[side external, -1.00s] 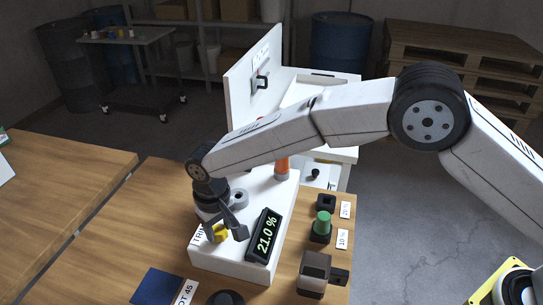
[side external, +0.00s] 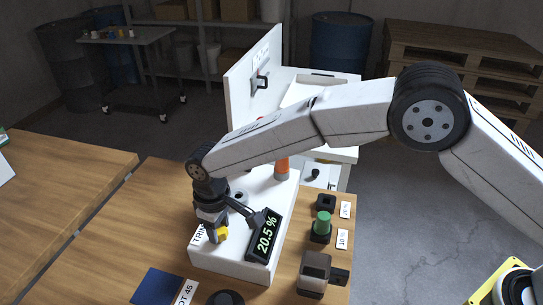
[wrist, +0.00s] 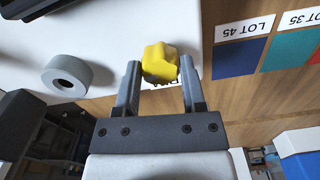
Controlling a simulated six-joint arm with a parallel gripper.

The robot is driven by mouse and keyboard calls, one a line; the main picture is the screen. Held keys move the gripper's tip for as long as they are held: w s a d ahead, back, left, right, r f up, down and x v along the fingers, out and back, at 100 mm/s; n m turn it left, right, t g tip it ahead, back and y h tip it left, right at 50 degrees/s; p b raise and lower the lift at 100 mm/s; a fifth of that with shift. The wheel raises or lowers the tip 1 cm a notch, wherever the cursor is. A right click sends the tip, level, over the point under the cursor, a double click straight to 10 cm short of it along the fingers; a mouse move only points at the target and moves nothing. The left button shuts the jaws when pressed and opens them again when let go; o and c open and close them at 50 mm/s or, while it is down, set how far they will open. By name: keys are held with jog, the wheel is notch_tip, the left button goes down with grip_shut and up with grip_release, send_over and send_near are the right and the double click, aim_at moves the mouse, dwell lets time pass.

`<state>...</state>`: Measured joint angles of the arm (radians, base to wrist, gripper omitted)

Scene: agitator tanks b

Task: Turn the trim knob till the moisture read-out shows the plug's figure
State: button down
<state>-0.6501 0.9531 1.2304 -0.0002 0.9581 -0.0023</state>
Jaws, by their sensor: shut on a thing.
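The yellow trim knob (side external: 222,234) sits on the white panel box (side external: 230,263), beside a partly hidden TRIM label. My gripper (wrist: 161,66) is shut on the knob (wrist: 160,62), one finger on each side. In the side view my gripper (side external: 219,231) comes down over the knob and hides part of it. The black read-out (side external: 265,236) shows 20.5 % in pale green digits. A green plug (side external: 323,219) stands upright in a black socket next to a small card that seems to read 10 % (side external: 342,239).
An empty-looking black socket (side external: 326,202) stands behind, by a card that seems to read 20 %. A grey ring (wrist: 67,77) is beside the knob. A dark box (side external: 314,273) stands right of the panel. A blue LOT 45 swatch (side external: 158,285) lies in front.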

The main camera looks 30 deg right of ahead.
aim_at(219, 229)
jog(key=shift+c, duration=0.8)
grip_release()
jog(key=shift+r, duration=0.15)
jog(key=shift+r, duration=3.8)
